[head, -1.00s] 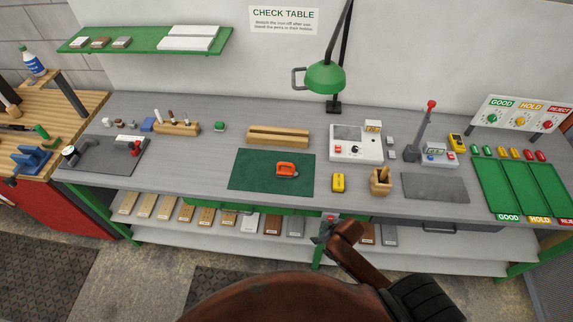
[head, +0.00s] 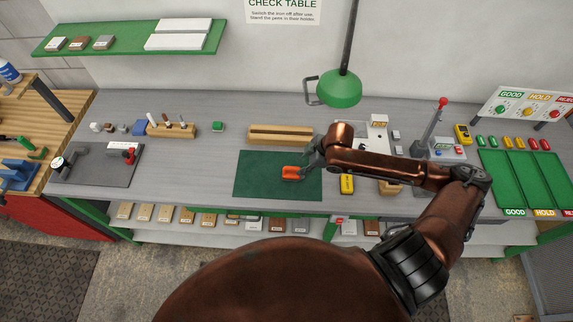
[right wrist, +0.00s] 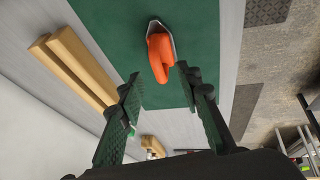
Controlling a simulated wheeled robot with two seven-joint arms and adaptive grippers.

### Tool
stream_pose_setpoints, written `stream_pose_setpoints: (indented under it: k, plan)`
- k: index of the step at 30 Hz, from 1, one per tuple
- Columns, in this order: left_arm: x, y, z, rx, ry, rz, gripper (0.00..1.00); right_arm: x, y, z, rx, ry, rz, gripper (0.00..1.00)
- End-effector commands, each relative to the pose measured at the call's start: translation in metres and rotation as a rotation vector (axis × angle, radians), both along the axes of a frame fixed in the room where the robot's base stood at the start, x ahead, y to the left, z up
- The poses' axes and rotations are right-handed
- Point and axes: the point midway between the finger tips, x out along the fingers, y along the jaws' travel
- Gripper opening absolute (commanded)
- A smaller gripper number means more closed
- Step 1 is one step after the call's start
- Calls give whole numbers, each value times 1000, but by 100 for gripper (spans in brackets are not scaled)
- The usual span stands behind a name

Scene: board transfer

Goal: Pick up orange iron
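The orange iron (head: 291,173) lies on the dark green mat (head: 256,182) on the bench. In the right wrist view the iron (right wrist: 160,54) shows its orange body and a grey soleplate edge, just beyond the fingertips. My right gripper (head: 312,166) is at the right side of the iron, above the mat. My left gripper is not in view.
A wooden slotted block (head: 281,135) lies behind the mat. A yellow meter (head: 347,184) lies to its right. My right arm partly hides the white instrument box (head: 378,131). A green lamp (head: 339,89) hangs over the back. The mat's left part is clear.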

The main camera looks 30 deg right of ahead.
Motion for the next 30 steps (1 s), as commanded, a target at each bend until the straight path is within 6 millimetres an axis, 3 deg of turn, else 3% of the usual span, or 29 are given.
stream_pose_setpoints:
  k: [5,13,21,26,30]
  plan:
    - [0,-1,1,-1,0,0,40,6,0,-10,-1,4,3,32]
    - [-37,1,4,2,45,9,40,20,7,-36,0,4,2,32]
    - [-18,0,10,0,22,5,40,32,13,-65,-4,3,4,32]
    - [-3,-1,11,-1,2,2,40,33,13,-67,-4,1,4,32]
    - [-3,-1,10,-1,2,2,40,32,13,-67,-5,2,4,29]
